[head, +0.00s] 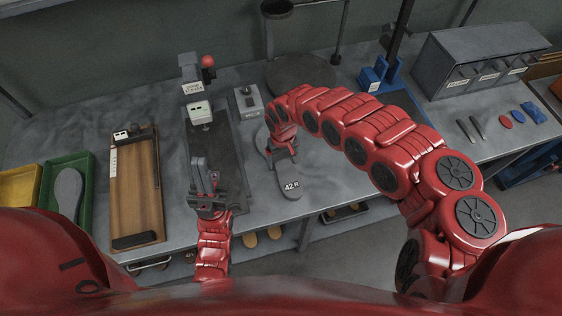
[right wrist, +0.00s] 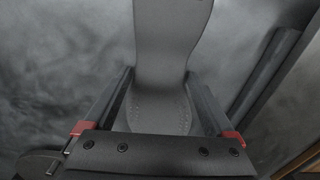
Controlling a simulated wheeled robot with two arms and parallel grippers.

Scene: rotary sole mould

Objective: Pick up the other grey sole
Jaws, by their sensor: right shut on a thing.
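A grey sole marked "42 R" (head: 289,186) is at the front middle of the bench. My right gripper (head: 283,153) is shut on it across its middle. In the right wrist view the grey sole (right wrist: 168,45) lies between the two fingers of the right gripper (right wrist: 158,85). I cannot tell whether it touches the bench. Another grey sole (head: 68,192) lies in the green tray (head: 45,185) at the far left. My left gripper (head: 205,180) is open and empty, over the front of the dark plate (head: 229,152).
A wooden board (head: 136,190) lies between the green tray and the dark plate. A yellow tray (head: 17,185) is at the left edge. A grey control box (head: 248,101), a blue fixture (head: 375,80) and a drawer cabinet (head: 480,60) stand behind. Small tools lie at the right.

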